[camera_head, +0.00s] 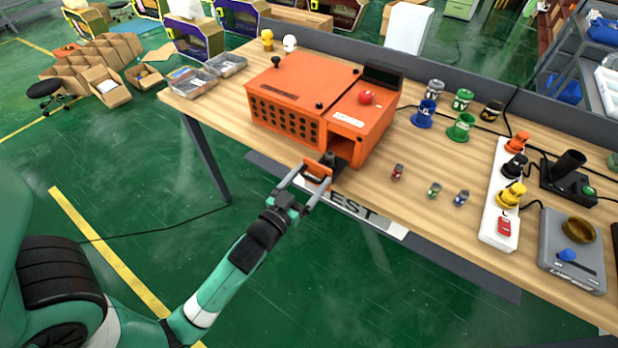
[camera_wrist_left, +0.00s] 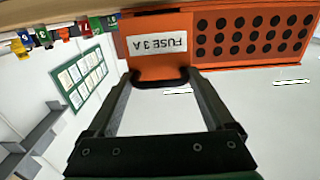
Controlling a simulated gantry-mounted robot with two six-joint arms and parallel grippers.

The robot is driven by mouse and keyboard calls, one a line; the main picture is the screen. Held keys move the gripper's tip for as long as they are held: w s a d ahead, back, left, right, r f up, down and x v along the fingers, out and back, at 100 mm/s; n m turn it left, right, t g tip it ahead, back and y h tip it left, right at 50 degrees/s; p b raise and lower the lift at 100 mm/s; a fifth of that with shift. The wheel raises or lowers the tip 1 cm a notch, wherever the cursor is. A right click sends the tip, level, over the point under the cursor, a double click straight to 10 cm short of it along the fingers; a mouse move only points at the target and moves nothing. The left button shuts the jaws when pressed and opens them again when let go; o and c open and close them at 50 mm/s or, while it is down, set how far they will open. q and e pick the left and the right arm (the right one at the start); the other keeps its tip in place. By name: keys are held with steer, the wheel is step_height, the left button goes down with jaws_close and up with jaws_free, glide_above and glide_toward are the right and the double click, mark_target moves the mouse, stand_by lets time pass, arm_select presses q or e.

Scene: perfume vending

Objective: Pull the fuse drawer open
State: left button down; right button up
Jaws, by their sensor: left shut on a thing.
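The orange machine (camera_head: 280,85) stands on the wooden table. Its fuse drawer (camera_head: 319,170) sticks out from the lower right of its front, and a dark interior with a dark upright item in it shows behind the drawer front. In the left wrist view the drawer front (camera_wrist_left: 150,24) fills the top middle, with an upside-down "FUSE 3 A" label (camera_wrist_left: 157,44). My left gripper (camera_head: 305,184) is shut on the drawer's dark handle (camera_wrist_left: 158,79), at the table's front edge. My right gripper is not in view.
Three small fuses, one of them red (camera_head: 398,171), stand on the table right of the drawer. Floor in front of the table is clear.

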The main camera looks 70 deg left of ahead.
arm_select(q)
steer(key=shift+w+a+r, duration=0.1)
steer(key=shift+w+a, duration=0.05)
steer(key=shift+w, duration=0.15)
steer(key=shift+c, duration=0.2)
jaws_free()
steer(key=shift+w, duration=0.1)
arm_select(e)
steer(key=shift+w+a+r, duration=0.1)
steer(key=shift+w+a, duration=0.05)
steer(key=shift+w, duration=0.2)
arm_select(q)
steer(key=b+v, duration=0.3)
steer(key=v, duration=0.8)
steer(key=shift+s, duration=0.3)
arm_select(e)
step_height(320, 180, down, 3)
